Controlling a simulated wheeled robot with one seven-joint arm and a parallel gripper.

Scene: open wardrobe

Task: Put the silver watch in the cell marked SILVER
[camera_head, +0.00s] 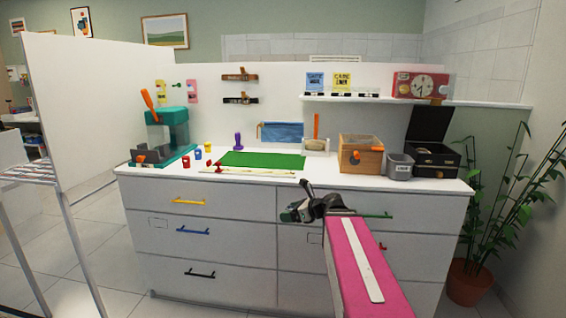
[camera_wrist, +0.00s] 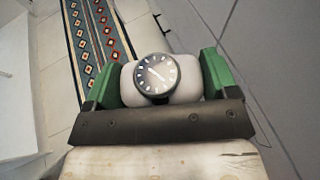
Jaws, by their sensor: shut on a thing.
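A round watch (camera_wrist: 157,75) with a dark rim and pale silvery dial sits on a whitish cushion (camera_wrist: 187,83) in the wrist view. My gripper (camera_wrist: 160,82) is shut on this cushion, with a green finger at each end. In the head view my gripper (camera_head: 299,211) is in front of the upper drawers, near the counter's front edge; the watch is not clear there. A dark box with its lid raised (camera_head: 432,128) stands at the counter's right end. Its inside is too small to make out, and no SILVER mark is legible.
A wooden box (camera_head: 358,158) and a grey bin (camera_head: 399,167) stand left of the dark box. A green mat (camera_head: 262,160) lies mid-counter. A plant (camera_head: 490,215) stands at right.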

